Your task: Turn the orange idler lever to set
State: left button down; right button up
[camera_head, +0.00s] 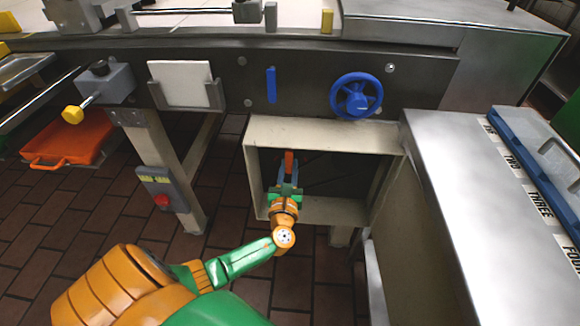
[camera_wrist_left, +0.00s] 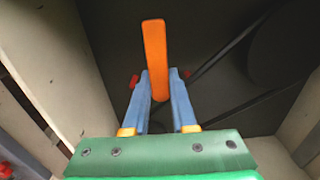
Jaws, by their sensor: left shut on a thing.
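The orange idler lever (camera_wrist_left: 154,50) stands roughly upright in the left wrist view, inside an open beige box. It also shows as a small orange bar (camera_head: 289,160) in the head view. My left gripper (camera_wrist_left: 160,82) has its two blue fingers on either side of the lever's lower part and is shut on it. In the head view my left gripper (camera_head: 288,178) reaches into the box from the front. The lever's lower end is partly hidden between the fingers. My right gripper is not in view.
A blue handwheel (camera_head: 356,96) and a blue handle (camera_head: 271,85) are on the dark panel above. A steel counter (camera_head: 450,170) stands at right. A grey box with a red button (camera_head: 160,188) is on the left leg.

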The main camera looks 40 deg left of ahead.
pick_arm(q)
jog(key=shift+f, duration=0.15)
jog(key=c, duration=0.7)
grip_release()
jog(key=shift+s+d, duration=0.1)
jog(key=p+v, duration=0.1)
jog(key=v, duration=0.6)
